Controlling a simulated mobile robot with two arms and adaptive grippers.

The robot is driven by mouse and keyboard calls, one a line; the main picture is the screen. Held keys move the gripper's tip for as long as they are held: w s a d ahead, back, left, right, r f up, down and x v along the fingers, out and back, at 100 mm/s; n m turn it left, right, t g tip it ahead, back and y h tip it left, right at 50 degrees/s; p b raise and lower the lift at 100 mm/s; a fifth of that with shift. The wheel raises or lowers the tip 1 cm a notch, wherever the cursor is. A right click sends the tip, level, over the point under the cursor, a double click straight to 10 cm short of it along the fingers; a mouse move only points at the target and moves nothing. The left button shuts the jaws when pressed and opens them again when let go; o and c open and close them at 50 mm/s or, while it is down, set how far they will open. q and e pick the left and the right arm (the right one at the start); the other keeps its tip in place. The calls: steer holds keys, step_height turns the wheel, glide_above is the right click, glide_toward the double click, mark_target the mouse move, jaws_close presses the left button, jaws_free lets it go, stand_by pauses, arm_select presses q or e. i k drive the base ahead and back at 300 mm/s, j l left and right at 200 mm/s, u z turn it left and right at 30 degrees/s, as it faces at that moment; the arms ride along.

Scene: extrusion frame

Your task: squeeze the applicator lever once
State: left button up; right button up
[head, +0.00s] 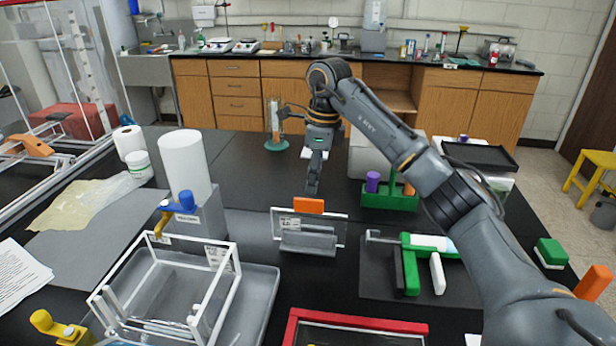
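The applicator (410,265) lies on a dark mat at the right of the bench. It has a green body and handle, a pale cartridge (432,242), a grey piece reaching left and a white bar beside the handle that looks like its lever (438,273). My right gripper (312,188) points down, left of and beyond the applicator, apart from it. Its fingers are seen edge-on, just above or at an orange block (309,205) on a clear holder. Whether they touch it or are open cannot be told. My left gripper is not in view.
A clear tray holder (308,236) stands mid-bench. A white wire frame sits in a grey tray (262,310) at front left, near a white cylinder (185,165). A green rack (388,203) stands behind the applicator. A red-edged tray (360,321) is in front.

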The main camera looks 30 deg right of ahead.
mark_target(437, 273)
steer(key=k, duration=2)
